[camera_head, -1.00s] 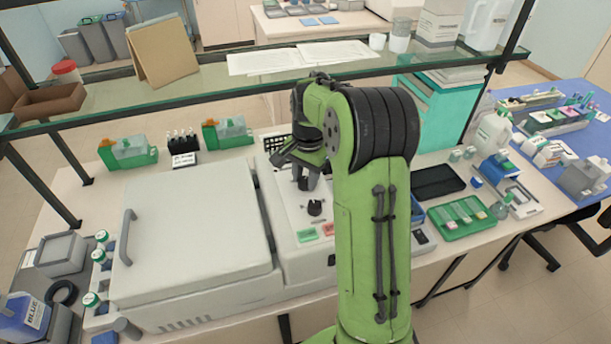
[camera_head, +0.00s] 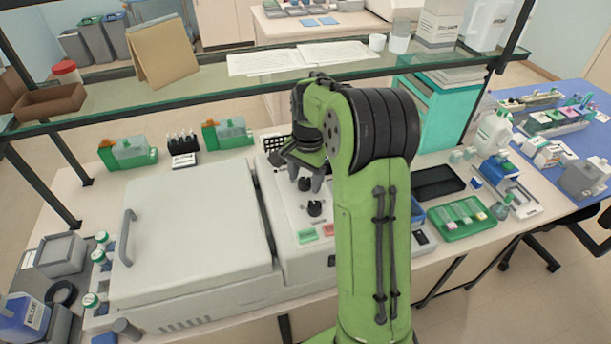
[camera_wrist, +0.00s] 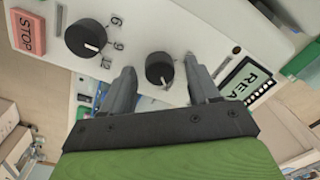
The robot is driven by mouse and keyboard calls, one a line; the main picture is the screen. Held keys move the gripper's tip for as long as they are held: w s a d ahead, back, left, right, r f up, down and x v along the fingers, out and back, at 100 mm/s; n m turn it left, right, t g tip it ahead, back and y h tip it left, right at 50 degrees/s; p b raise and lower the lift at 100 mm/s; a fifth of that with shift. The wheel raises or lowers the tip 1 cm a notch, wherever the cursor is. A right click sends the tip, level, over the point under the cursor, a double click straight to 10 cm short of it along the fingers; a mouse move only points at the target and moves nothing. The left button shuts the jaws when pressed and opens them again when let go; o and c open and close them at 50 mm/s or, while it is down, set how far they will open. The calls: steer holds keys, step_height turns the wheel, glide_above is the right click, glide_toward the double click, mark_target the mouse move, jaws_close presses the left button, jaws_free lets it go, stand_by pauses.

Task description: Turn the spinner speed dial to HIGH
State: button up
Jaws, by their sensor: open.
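The grey machine has a light control panel (camera_head: 291,211) with two black dials. The smaller dial (camera_wrist: 159,68) stands between my gripper's (camera_wrist: 160,82) two fingertips in the wrist view. Its white mark points toward the bottom of that view; no LOW or HIGH label is readable. In the head view it is the farther dial (camera_head: 304,184). The larger dial (camera_wrist: 86,38), with 6, 9 and 12 beside it, lies nearer in the head view (camera_head: 314,208). My gripper (camera_head: 306,175) is open over the panel, its fingers either side of the smaller dial. Contact cannot be told.
A red STOP button (camera_wrist: 27,30) and a display (camera_wrist: 248,80) starting REA flank the dials. The big grey lid (camera_head: 190,225) is left of the panel. A glass shelf (camera_head: 200,98) spans behind my arm. A green slide tray (camera_head: 461,218) lies to the right.

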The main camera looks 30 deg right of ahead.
mark_target(308, 182)
steer(key=shift+r, duration=0.1)
step_height(308, 182, up, 16)
steer(key=p, duration=0.2)
steer(key=shift+s+d+f, duration=0.15)
steer(key=shift+s+f, duration=0.05)
steer(key=shift+s, duration=0.2)
